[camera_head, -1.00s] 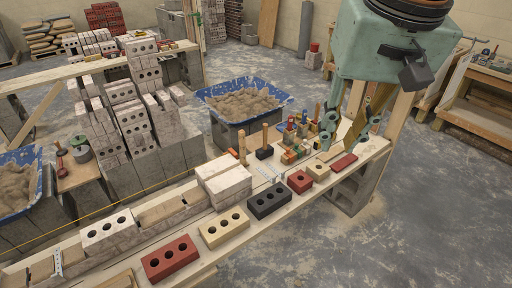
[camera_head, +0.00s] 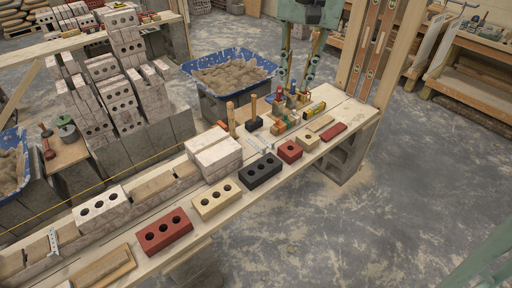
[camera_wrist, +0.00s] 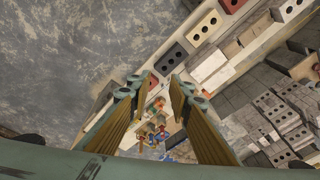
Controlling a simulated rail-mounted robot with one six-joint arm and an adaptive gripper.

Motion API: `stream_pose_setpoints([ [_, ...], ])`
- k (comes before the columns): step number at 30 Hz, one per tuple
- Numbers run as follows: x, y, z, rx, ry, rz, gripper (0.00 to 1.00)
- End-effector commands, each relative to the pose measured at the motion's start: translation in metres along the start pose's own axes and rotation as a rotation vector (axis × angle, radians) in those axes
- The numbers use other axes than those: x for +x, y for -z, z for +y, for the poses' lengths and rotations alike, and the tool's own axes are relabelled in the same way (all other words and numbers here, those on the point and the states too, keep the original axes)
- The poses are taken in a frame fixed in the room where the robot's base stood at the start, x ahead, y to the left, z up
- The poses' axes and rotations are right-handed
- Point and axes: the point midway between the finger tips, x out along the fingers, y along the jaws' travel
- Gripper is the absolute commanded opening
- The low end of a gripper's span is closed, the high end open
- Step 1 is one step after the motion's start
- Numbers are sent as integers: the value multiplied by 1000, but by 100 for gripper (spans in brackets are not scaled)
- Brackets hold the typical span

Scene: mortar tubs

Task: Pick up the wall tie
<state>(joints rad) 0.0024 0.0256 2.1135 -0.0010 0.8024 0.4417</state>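A thin metal strip that looks like a wall tie (camera_head: 262,144) lies on the plank bench, between the pale stacked bricks and the small tools. A similar pale perforated strip (camera_head: 54,242) stands at the left end of the brick wall. My gripper (camera_head: 297,82) is above the far side of the bench, beyond the tools, with its two green fingers apart and nothing between them. In the wrist view my gripper (camera_wrist: 162,76) points down at the bench and the coloured tools. I cannot make out a tie clearly there.
Wooden-handled tools (camera_head: 253,108) stand upright close to the strip. Black (camera_head: 260,171), red (camera_head: 165,231) and cream (camera_head: 216,198) bricks line the front of the bench. A blue tub of mortar (camera_head: 230,75) stands behind. The floor at front right is clear.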

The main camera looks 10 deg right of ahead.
Motion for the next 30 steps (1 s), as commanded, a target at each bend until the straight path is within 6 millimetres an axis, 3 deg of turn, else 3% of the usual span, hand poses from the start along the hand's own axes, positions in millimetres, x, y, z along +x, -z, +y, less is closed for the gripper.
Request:
stream_pose_setpoints([
  [17,85,77,-36,147,-25,-43,19],
  [30,163,126,-58,262,-46,-72,19],
])
